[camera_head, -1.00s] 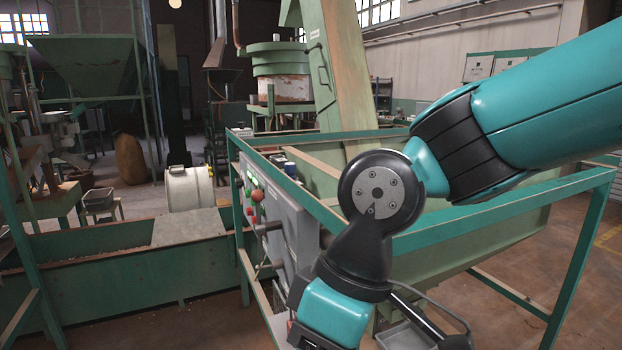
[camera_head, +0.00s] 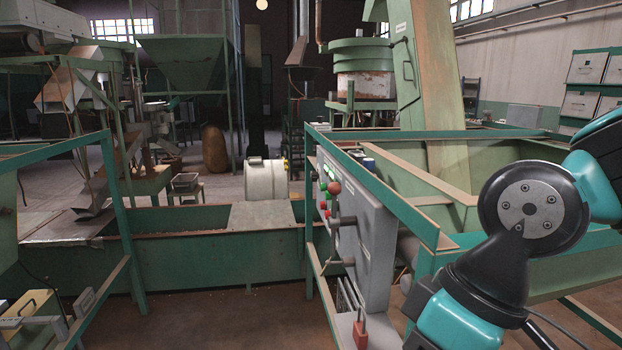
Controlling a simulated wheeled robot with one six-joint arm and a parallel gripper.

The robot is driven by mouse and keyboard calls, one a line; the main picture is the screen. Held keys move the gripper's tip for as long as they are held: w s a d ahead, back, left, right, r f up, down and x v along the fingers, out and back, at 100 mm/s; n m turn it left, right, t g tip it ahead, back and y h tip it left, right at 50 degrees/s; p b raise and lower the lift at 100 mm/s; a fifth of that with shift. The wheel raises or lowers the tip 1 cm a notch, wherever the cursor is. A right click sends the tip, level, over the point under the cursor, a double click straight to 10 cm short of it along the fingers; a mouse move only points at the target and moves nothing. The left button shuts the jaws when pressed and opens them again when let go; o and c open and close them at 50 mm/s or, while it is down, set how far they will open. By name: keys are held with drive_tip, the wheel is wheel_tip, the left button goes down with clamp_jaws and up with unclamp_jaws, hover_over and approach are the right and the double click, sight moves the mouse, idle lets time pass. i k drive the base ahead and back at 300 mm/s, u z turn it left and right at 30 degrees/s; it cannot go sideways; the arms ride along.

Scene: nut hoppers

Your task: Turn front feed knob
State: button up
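A grey control panel (camera_head: 371,241) hangs on the near end of the green hopper frame, seen at a steep angle. Its face carries green buttons (camera_head: 326,170), a reddish round button (camera_head: 334,187) and dark shafts or handles (camera_head: 345,221) sticking out to the left. I cannot tell which of these is the front feed knob, and no label on the panel is readable. My arm is at the lower right, to the right of the panel and apart from it in the picture. My gripper is outside the frame, below the bottom edge.
A green frame rail (camera_head: 385,190) runs above the panel. Open floor (camera_head: 215,322) lies in front, left of the panel.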

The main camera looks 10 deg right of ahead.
sight(314, 175)
drive_tip(key=u, duration=1.15)
drive_tip(key=i, duration=3.05)
drive_tip(key=z, duration=0.95)
drive_tip(key=i, duration=0.45)
drive_tip(key=z, duration=0.05)
